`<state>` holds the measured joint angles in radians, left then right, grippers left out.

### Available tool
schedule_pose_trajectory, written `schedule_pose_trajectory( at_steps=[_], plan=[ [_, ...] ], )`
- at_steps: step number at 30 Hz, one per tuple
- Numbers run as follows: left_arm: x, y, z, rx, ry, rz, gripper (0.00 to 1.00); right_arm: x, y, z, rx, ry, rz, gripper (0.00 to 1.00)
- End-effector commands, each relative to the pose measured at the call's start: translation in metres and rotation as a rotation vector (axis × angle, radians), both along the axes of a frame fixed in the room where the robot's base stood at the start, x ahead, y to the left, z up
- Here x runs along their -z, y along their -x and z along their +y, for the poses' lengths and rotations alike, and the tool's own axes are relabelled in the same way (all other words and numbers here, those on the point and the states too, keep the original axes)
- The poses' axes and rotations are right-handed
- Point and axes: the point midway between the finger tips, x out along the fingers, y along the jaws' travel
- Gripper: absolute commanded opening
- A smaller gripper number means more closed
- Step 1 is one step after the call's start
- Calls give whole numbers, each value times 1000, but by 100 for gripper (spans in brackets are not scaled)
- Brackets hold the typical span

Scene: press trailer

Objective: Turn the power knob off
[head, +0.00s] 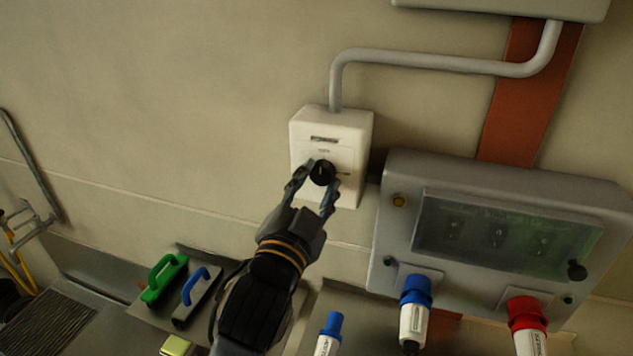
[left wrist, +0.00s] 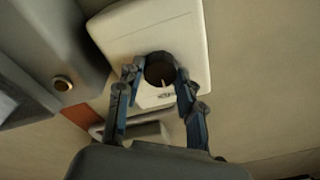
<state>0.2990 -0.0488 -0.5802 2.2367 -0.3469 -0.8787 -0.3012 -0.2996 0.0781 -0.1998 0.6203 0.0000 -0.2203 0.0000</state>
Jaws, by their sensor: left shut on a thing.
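The power knob (head: 322,172) is a round black knob on the front of a white wall box (head: 355,130). In the left wrist view the knob (left wrist: 160,69) has a light pointer line near its lower edge, and the white box (left wrist: 190,25) fills the top. My left gripper (head: 321,180) reaches up from below with one finger on each side of the knob. In the left wrist view its fingers (left wrist: 160,78) are shut on the knob's sides. My right gripper is in neither view.
A grey panel box (head: 400,240) with a dark window stands close on the right, with a blue plug (head: 415,291) and a red plug (head: 527,314) below. A green-handled tool (head: 163,278) and a blue-handled tool (head: 193,291) lie lower left. A grey conduit (head: 430,62) runs above.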

Motion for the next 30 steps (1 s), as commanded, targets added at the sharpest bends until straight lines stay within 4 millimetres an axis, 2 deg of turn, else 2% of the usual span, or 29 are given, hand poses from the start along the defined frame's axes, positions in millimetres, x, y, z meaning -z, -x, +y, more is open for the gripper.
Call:
schedule_pose_trajectory(
  at_steps=[19, 20, 22, 23, 30],
  plan=[
    [-3, 0, 0, 0, 47, 7, 6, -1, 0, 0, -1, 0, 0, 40],
    [-3, 0, 0, 0, 47, 7, 43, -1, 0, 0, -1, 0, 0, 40],
    [-3, 0, 0, 1, 47, 9, 57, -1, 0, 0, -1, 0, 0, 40],
    [-3, 0, 0, 1, 47, 9, 60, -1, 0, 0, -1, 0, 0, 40],
    [-1, 0, 0, 1, 44, 11, 60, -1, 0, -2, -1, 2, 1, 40]
  ],
)
